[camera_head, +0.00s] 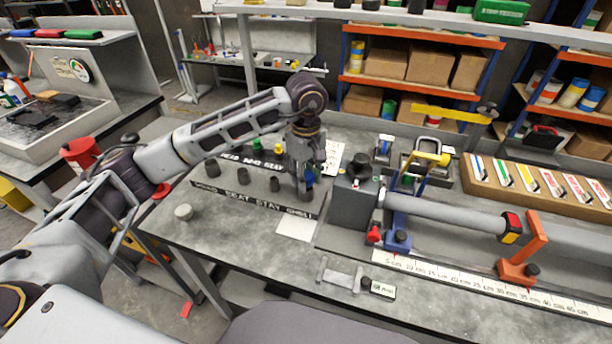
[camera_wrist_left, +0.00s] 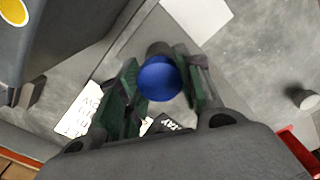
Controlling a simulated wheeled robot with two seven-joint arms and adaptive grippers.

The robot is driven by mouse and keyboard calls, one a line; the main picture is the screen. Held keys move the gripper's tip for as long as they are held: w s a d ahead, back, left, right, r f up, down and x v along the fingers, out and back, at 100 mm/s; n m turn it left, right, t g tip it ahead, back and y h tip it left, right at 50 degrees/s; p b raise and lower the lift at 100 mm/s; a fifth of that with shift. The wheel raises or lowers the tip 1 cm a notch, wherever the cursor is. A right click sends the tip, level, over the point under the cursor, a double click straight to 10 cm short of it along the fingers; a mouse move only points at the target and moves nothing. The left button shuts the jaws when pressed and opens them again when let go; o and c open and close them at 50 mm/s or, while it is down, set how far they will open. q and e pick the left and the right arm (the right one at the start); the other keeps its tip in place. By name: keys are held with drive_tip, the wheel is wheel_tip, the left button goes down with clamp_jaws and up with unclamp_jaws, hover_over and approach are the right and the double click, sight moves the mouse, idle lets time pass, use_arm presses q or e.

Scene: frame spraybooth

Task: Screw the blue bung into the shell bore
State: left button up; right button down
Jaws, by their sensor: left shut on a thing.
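My left gripper (camera_head: 304,186) points down over the bench at the right end of the labelled strip. It is shut on the blue bung (camera_head: 310,183). In the left wrist view the blue bung (camera_wrist_left: 158,80) shows as a round blue top between the green-padded fingers, with a dark grey part beyond it. The grey shell (camera_head: 450,213) lies horizontally to the right, with a red and black collar at its right end. A dark grey block (camera_head: 352,204) stands at its left end, just right of my gripper. I cannot see into the bore. My right gripper is out of view.
Several dark plugs (camera_head: 243,187) stand along the labelled strip (camera_head: 225,194), with a yellow plug (camera_head: 256,145) and green plug (camera_head: 278,145) behind. An orange stand (camera_head: 523,253) is at the shell's right end. A white ruler (camera_head: 480,287) lies in front. The front-left bench is mostly clear.

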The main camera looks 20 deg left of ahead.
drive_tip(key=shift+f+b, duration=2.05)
drive_tip(key=shift+b, duration=0.05)
idle(5.4)
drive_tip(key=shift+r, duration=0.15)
idle(0.3)
